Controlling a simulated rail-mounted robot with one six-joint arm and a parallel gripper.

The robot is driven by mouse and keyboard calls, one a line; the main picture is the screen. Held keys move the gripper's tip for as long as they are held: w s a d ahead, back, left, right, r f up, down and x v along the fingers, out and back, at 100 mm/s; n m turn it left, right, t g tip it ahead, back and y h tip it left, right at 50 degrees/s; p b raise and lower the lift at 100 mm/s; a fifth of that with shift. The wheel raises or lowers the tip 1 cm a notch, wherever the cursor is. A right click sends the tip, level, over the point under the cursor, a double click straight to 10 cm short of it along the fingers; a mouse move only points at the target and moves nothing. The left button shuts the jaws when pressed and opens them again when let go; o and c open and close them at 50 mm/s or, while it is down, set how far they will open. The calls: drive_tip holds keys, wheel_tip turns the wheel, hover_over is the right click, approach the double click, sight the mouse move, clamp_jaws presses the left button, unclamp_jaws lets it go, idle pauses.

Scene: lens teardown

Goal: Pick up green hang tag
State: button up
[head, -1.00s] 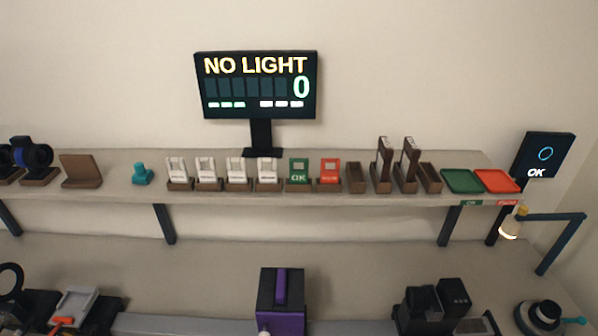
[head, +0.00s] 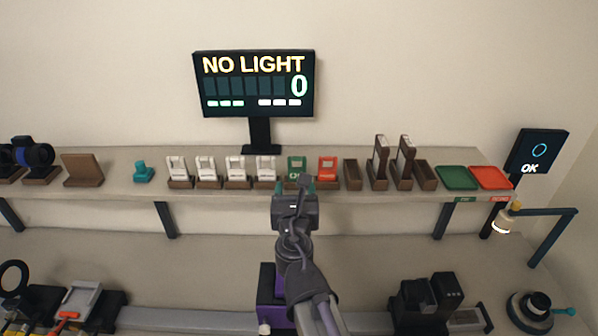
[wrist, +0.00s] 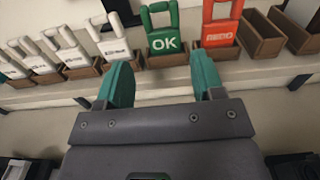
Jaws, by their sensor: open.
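The green hang tag (head: 297,168) stands upright in a small wooden holder on the shelf; in the wrist view its "OK" face (wrist: 163,40) shows beyond my fingers. My gripper (head: 294,190) is in front of the shelf, just below and in front of the tag in the head view. In the wrist view its two teal fingers (wrist: 160,80) are open and empty, with the tag lying between their directions and apart from them. The lower part of the tag's holder is hidden by my gripper in the head view.
A red tag (head: 327,168) stands close on the right and white tags (head: 265,167) on the left. Empty wooden holders (head: 353,174), a green tray (head: 457,178) and a red tray (head: 490,178) lie further right. A "NO LIGHT" screen (head: 254,84) stands behind.

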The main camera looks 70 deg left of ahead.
sight(297, 170)
drive_tip(key=x, duration=1.1)
drive_tip(key=shift+w, duration=0.1)
drive_tip(key=shift+d, duration=0.15)
drive_tip(key=shift+c, duration=0.4)
drive_tip(key=c, duration=0.6)
